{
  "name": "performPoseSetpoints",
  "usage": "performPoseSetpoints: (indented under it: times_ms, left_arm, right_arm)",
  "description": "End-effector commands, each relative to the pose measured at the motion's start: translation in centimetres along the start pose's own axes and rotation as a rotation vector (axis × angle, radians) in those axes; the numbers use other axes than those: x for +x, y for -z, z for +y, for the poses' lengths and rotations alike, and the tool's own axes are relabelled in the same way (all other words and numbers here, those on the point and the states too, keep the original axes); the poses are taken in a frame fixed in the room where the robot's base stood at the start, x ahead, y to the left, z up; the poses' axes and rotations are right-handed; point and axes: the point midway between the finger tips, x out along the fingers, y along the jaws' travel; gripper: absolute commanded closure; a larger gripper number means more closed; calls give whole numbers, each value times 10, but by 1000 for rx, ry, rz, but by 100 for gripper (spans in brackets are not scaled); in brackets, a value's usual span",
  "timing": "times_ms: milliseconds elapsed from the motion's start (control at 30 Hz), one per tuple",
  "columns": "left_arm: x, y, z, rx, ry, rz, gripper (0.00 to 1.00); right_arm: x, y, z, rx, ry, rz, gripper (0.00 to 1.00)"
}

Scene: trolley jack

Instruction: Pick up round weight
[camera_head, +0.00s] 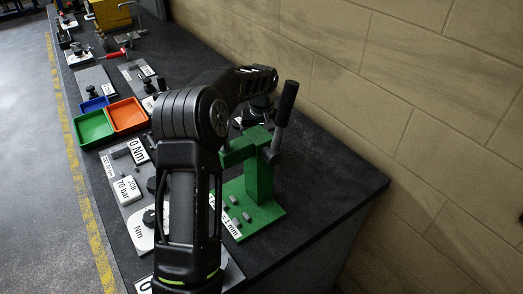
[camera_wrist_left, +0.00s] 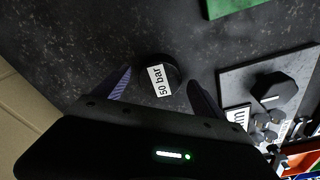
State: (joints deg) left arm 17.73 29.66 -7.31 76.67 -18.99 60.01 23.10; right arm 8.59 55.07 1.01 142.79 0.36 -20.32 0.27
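A round black weight (camera_wrist_left: 160,74) with a white "50 bar" label lies on the dark bench top in the left wrist view. My left gripper (camera_wrist_left: 164,90) is open, with one finger on each side of the weight. The fingers look apart from it, and I cannot tell their height above the bench. In the head view my arm reaches over the bench, and the left gripper (camera_head: 260,108) points down behind the green press; its fingers and the weight are mostly hidden there. My right gripper is not in view.
The green lever press (camera_head: 258,180) stands close to my arm, near the bench's right edge. Green (camera_head: 93,127) and orange (camera_head: 127,115) trays lie to the left. A dark many-sided piece (camera_wrist_left: 272,90) sits on a grey plate. The brick wall (camera_head: 370,80) borders the bench.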

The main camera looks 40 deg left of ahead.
Motion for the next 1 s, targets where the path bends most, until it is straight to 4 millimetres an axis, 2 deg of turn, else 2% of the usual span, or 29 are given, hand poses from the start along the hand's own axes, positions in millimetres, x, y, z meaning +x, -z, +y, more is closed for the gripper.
performPoseSetpoints:
  times_ms: [67,900,1000]
  left_arm:
    - [0,0,0,0,0,0,26]
    - [0,0,0,0,0,0,95]
    - [0,0,0,0,0,0,100]
  right_arm:
    - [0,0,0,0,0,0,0]
    - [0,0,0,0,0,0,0]
    - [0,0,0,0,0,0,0]
